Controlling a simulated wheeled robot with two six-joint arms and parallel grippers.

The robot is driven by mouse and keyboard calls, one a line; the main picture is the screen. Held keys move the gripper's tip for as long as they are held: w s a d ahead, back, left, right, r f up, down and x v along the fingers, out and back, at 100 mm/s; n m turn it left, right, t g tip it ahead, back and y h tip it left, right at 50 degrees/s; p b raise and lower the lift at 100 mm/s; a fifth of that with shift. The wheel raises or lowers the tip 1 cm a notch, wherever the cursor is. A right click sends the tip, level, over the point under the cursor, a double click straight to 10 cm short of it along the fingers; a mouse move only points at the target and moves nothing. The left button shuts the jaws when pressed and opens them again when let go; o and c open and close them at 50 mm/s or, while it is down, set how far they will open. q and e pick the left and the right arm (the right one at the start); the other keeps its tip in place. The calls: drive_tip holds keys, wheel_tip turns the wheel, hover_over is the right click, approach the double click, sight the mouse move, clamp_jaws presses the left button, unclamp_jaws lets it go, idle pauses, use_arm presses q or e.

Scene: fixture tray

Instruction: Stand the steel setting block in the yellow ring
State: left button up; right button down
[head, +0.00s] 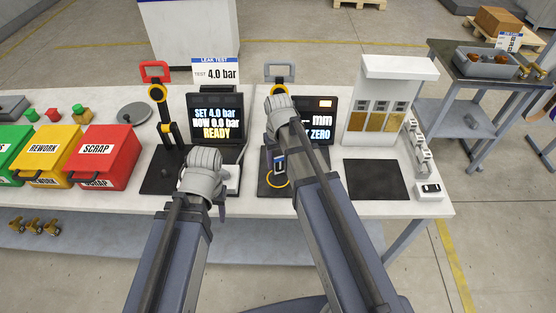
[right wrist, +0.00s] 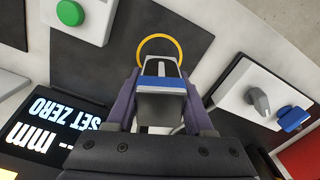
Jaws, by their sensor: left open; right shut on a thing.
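The steel setting block (right wrist: 160,95), grey with a blue band, is between the fingers of my right gripper (right wrist: 160,112), which is shut on it. In the head view the block (head: 280,164) shows just above or behind the yellow ring (head: 276,182), partly hidden by my right arm. The ring lies on the black base of the gauge station; its far arc (right wrist: 161,37) shows beyond the block in the right wrist view. I cannot tell whether the block touches the base. My left gripper (head: 220,208) is open, in front of the leak test station; its fingers are largely hidden.
The gauge screen (head: 322,118) reads "-- mm" and "ZERO". The leak test screen (head: 213,116) stands to its left, with a red-handled clamp (head: 156,72). Red scrap (head: 104,160) and yellow rework (head: 58,154) bins are further left. A dark mat (head: 376,180) lies bare at right.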

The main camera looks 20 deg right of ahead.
sight(279, 170)
drive_tip(key=shift+f+b, duration=1.65)
drive_tip(key=shift+f, duration=0.25)
drive_tip(key=shift+f+b, duration=0.65)
drive_tip(key=shift+b, duration=0.05)
unclamp_jaws()
idle(0.5)
drive_tip(key=shift+r, duration=0.1)
wheel_tip(279, 170, up, 7)
drive_tip(key=p, duration=0.7)
drive_tip(key=shift+s, duration=0.1)
idle(0.4)
